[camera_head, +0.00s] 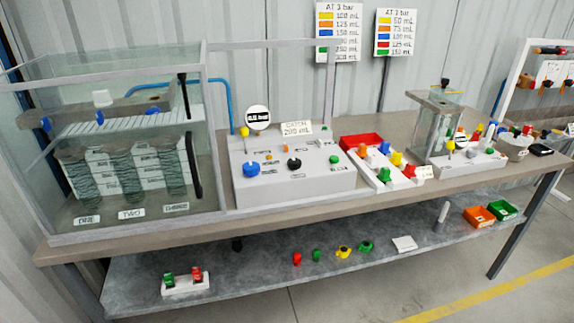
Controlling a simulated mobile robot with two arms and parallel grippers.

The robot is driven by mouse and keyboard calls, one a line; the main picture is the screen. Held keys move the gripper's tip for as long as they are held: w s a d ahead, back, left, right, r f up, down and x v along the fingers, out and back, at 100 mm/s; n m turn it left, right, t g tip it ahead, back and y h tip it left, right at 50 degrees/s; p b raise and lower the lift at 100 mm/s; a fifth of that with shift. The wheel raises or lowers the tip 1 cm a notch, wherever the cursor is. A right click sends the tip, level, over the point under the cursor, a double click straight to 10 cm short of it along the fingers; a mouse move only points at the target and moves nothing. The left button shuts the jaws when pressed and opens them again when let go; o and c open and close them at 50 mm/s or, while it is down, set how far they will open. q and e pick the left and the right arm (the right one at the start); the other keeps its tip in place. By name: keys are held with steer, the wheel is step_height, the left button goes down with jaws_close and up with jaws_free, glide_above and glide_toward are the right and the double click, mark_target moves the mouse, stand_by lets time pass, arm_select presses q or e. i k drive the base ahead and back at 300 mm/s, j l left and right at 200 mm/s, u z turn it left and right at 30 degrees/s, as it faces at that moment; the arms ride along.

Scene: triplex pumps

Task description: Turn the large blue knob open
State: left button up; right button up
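A large blue knob (250,169) sits on the sloped front of the white control box (300,188), at the left of that face. A black knob (294,164) and a small green knob (334,159) sit to its right on the same face. A yellow-topped post (244,132) stands behind it. Whether the blue knob is turned open or closed cannot be told at this size. Neither of my grippers is in view, and nothing covers the knob.
A glass tank (130,221) stands just left of the box. A red tray (361,140) and a white block with coloured caps (397,183) are to its right. A card (297,130) stands on the box. The lower shelf (240,283) holds small coloured parts. Floor in front is clear.

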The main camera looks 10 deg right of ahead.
mark_target(250, 169)
steer(key=i+l+u, duration=0.1)
steer(key=l, duration=0.25)
steer(key=i+l+u, duration=0.1)
steer(key=l, duration=0.25)
steer(key=i+l+u, duration=0.1)
steer(key=i+l, duration=0.15)
steer(key=i+l+u, duration=0.1)
steer(key=l, duration=0.4)
steer(key=i+l, duration=0.1)
steer(key=l, duration=0.25)
steer(key=u, duration=0.05)
